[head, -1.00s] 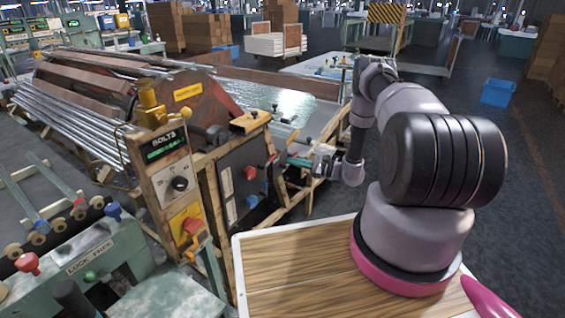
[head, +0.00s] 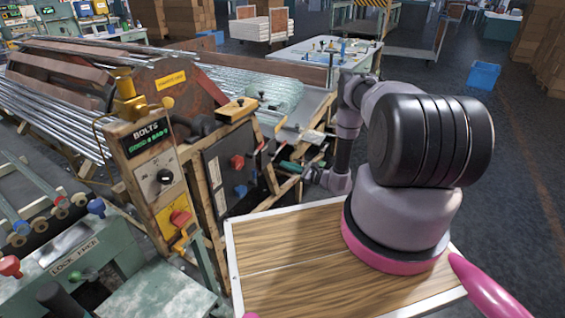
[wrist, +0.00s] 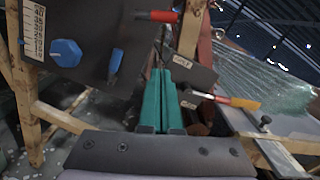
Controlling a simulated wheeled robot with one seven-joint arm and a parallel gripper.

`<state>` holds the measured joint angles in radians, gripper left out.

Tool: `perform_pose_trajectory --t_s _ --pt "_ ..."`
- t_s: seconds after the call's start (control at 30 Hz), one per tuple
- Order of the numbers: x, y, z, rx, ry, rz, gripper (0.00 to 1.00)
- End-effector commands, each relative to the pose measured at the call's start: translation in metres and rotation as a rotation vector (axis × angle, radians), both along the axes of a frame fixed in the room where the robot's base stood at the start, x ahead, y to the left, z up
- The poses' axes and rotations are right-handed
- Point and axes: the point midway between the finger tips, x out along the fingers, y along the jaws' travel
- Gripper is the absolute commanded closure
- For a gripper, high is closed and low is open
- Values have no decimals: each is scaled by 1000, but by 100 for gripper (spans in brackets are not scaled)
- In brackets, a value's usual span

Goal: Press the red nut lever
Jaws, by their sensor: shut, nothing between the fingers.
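The dark upright panel (head: 227,170) carries a red hex nut (head: 237,161) with a blue nut (head: 240,190) below it. A small red lever (head: 262,146) sticks out to the right of the red nut. In the wrist view a red-handled lever (wrist: 158,15) shows at the top, left of a wooden post. The blue nut (wrist: 66,52) and a blue lever (wrist: 116,60) show there too; the red nut is outside that view. My gripper (wrist: 160,76) has green fingers pressed together, empty, below the red lever and apart from it. It also shows in the head view (head: 288,165).
Wooden posts (wrist: 188,28) and a dark labelled plate (wrist: 191,72) stand close to my fingers. A red-and-yellow handle (wrist: 237,101) lies to their right. The BOLTS control post (head: 150,140) stands left of the panel. Open floor lies to the right.

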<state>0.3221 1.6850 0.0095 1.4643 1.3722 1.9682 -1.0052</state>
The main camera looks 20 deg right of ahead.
Motion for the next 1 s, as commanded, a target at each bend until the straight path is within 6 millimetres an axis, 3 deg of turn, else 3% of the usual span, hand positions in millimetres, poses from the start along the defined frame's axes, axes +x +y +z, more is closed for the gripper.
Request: perform_pose_trajectory --t_s 0.4,0.63,1.0 --pt "57 62 9 0 -2 5 100" --pt "53 71 36 0 -2 3 100" --pt "52 73 41 0 -1 1 100"
